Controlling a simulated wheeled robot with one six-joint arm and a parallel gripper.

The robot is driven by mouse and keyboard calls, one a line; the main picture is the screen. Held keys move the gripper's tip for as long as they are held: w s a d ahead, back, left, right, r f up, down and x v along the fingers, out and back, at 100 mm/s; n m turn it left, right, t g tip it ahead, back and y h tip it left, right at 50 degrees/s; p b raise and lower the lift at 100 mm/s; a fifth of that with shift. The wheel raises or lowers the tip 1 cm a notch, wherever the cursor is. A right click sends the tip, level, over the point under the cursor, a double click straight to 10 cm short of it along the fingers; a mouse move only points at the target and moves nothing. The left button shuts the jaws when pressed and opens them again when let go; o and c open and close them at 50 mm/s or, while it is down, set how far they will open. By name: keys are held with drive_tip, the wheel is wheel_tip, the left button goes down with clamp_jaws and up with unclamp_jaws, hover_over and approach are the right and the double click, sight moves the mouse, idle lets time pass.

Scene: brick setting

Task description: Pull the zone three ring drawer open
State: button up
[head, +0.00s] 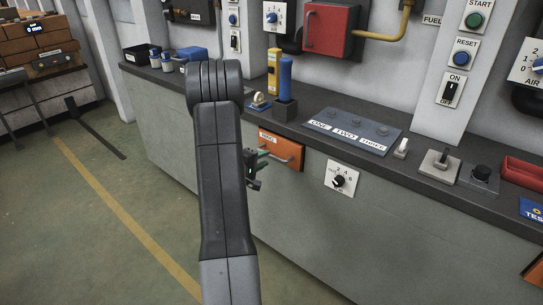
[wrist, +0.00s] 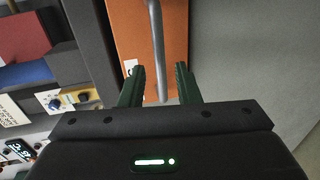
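The orange drawer (head: 288,157) is set in the front of the grey counter, with a white label too small to read surely and a grey bar handle (head: 276,156). It looks shut. My gripper (head: 260,160) is at the drawer's left part, close to the handle. In the wrist view my gripper (wrist: 161,72) is open, its two green fingers apart. The handle (wrist: 157,45) runs between the fingers in the picture, with a gap on each side. I cannot tell whether the fingertips reach past the bar. The orange drawer face (wrist: 126,28) lies behind it.
The counter top (head: 228,103) above carries a blue-handled lever (head: 286,78), a ONE-TWO-THREE panel (head: 352,130) and several switches. A white dial plate (head: 341,180) is right of the drawer. Another orange front (head: 536,270) is at the right edge. The floor in front is clear.

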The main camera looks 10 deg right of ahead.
sight(270, 156)
drive_tip(key=shift+x, duration=2.4)
clamp_jaws()
